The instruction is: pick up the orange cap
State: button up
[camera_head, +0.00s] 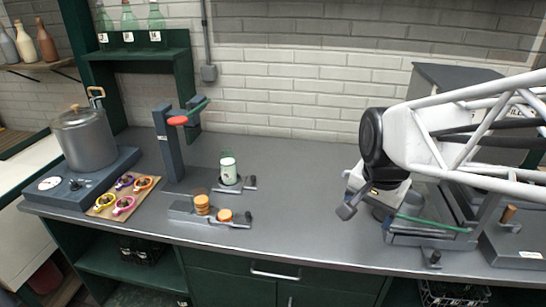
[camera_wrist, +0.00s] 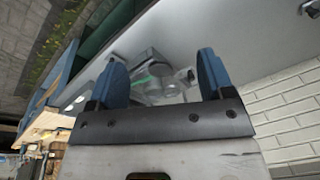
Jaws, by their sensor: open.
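Two small orange cap-like pieces sit at the front middle of the counter in the head view: a taller one (camera_head: 202,205) and a lower one (camera_head: 225,215). They are at a flat grey fixture (camera_head: 182,208) with a dark knob. I cannot tell which is the task's cap. My gripper (camera_head: 348,205) is at the right of the counter, well apart from both orange pieces. In the wrist view my gripper (camera_wrist: 162,75) shows two blue fingers spread apart, with nothing held between them. No orange cap can be made out there.
A bottle with a pale label (camera_head: 228,171) stands behind the orange pieces. A grey post with a red-tipped lever (camera_head: 177,121) rises to the left. A metal pot (camera_head: 84,138) and a board of coloured rings (camera_head: 104,207) are further left. The counter middle (camera_head: 295,185) is clear.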

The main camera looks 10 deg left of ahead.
jog(key=w+a+f+m, duration=0.2)
jog(key=w+a+m, duration=0.1)
jog(key=w+a, duration=0.5)
jog(key=m+g, duration=0.2)
jog(key=m, duration=0.7)
send_over(227, 214)
notch_tip(227, 214, down, 13)
jog(key=shift+r, duration=0.2)
jog(key=shift+f, duration=0.1)
jog(key=shift+f, duration=1.2)
jog(key=shift+f, duration=0.1)
jog(key=shift+f, duration=2.5)
jog(key=c, duration=1)
